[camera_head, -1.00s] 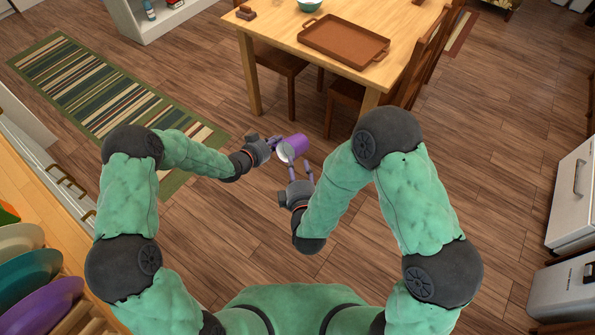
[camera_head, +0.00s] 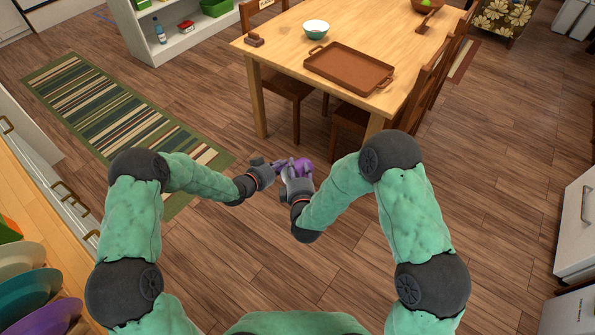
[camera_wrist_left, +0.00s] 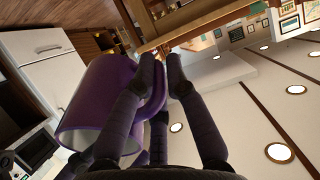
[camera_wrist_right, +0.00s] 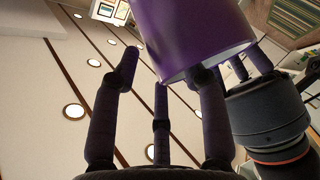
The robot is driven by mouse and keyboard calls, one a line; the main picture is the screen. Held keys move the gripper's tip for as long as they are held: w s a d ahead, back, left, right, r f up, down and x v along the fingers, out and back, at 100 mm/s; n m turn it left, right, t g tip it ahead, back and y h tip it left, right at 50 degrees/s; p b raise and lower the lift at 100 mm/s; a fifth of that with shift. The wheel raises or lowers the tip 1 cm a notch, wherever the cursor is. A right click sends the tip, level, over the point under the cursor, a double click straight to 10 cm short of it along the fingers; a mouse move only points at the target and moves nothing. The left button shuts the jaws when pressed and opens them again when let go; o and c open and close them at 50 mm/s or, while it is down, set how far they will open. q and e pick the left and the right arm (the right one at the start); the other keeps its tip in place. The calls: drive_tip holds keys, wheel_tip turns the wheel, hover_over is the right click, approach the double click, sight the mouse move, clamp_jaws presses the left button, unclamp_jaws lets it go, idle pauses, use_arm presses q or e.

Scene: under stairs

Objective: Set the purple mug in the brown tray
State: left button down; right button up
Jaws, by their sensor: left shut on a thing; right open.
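The purple mug (camera_head: 301,165) is held in the air in front of my body, short of the table. My left gripper (camera_head: 277,167) is shut on it, and the left wrist view shows the fingers at the handle side of the mug (camera_wrist_left: 104,98). My right gripper (camera_head: 297,177) is open close beside the mug, partly covering it in the head view. In the right wrist view the mug (camera_wrist_right: 190,38) is right at the spread fingers; I cannot tell whether they touch. The brown tray (camera_head: 349,68) lies empty on the wooden table.
Chairs (camera_head: 290,92) stand at the table's near and right sides. A striped rug (camera_head: 110,105) lies at left; plates (camera_head: 28,285) stand on the left counter.

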clamp_jaws()
use_arm(q)
drive_tip(key=shift+r, duration=0.15)
drive_tip(key=shift+r, duration=0.6)
use_arm(e)
drive_tip(key=shift+f, duration=0.1)
drive_tip(key=shift+s+f, duration=0.1)
use_arm(q)
drive_tip(key=shift+w, duration=0.1)
